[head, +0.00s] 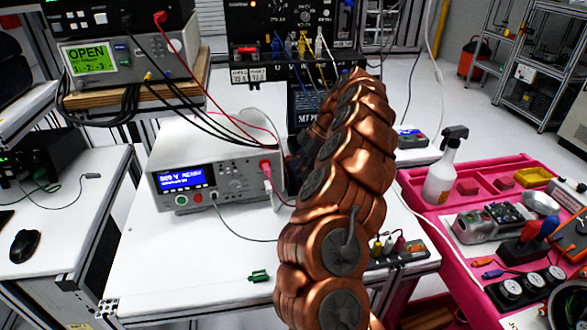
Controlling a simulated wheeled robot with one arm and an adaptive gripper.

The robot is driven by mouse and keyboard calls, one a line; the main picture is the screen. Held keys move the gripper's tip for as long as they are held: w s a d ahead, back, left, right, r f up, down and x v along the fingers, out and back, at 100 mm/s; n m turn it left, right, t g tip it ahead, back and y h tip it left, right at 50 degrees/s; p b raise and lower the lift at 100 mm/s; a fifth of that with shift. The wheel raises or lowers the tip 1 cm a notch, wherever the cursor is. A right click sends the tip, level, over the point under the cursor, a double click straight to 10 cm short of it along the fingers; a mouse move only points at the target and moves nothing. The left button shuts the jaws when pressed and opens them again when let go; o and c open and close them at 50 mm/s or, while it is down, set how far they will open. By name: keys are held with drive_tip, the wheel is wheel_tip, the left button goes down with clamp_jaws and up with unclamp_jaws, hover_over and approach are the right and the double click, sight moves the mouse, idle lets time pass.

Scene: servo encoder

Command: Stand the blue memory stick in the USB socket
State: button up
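My copper-coloured arm (345,170) rises through the middle of the head view and reaches away over the white bench. A dark shape (300,152) at the left of its far end looks like part of my gripper. The arm hides most of it, so its fingers and anything between them cannot be made out. I cannot pick out the blue memory stick; it may be behind the arm. The USB socket cannot be told for sure either. A grey bench instrument (212,175) with a blue display stands left of the arm, with cables plugged into its front.
A small green connector (259,276) lies on the white bench (170,270) left of the arm. A box with coloured plugs (397,252) sits right of it. A pink cart (440,205) with a spray bottle (441,172) and parts stands right. The bench's front left is clear.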

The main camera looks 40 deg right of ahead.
drive_tip(key=shift+d+r, duration=0.25)
drive_tip(key=shift+r, duration=0.15)
drive_tip(key=shift+v, duration=1)
drive_tip(key=s+d, duration=0.5)
drive_tip(key=d, duration=0.5)
drive_tip(key=shift+d, duration=0.35)
drive_tip(key=shift+s+d, duration=0.1)
drive_tip(key=shift+s, duration=0.1)
